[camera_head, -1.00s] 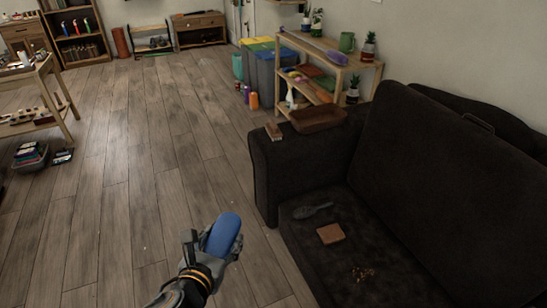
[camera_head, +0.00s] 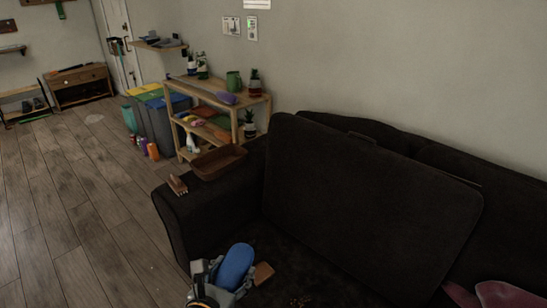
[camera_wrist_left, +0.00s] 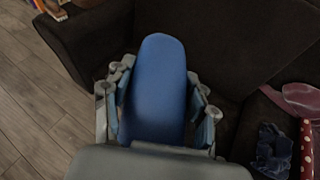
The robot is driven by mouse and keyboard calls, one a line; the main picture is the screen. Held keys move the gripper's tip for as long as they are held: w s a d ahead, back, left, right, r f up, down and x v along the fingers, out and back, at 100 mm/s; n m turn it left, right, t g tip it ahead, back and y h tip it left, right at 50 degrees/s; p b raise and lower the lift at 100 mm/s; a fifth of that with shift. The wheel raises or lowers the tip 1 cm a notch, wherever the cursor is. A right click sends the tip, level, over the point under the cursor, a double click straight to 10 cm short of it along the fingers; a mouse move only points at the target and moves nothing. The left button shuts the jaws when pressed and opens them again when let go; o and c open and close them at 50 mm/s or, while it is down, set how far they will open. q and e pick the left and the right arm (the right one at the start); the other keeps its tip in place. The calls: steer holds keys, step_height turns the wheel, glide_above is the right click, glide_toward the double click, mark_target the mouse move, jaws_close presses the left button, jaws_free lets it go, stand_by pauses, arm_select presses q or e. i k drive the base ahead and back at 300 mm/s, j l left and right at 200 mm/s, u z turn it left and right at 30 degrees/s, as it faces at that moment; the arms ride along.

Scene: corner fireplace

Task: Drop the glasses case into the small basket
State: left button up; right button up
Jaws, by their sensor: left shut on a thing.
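The glasses case (camera_head: 236,266) is a blue, rounded, elongated case. My left gripper (camera_head: 222,277) is shut on it and holds it over the front of the dark sofa's seat. In the left wrist view the case (camera_wrist_left: 157,85) stands between the two fingers of the gripper (camera_wrist_left: 160,112). The small basket (camera_head: 218,162) is brown and low-sided and sits on the sofa's left armrest, farther away than the gripper. My right gripper is not in view.
A wooden brush-like object (camera_head: 177,185) lies on the armrest beside the basket. A light brown block (camera_head: 263,273) lies on the sofa (camera_head: 350,200) seat just right of the case. A wooden shelf (camera_head: 250,100) with plants stands behind the armrest. Open floor (camera_head: 60,220) lies left.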

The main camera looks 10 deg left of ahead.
mark_target(220, 162)
steer(key=i+j+z, duration=0.25)
steer(key=j, duration=0.25)
steer(key=i+j+z, duration=0.25)
steer(key=j, duration=0.2)
steer(key=j+z, duration=0.3)
steer(key=j, duration=0.25)
steer(key=j+z, duration=0.25)
steer(key=j, duration=0.95)
steer(key=i+j, duration=0.15)
steer(key=j, duration=1.15)
steer(key=i+z, duration=0.05)
steer(key=i, duration=0.05)
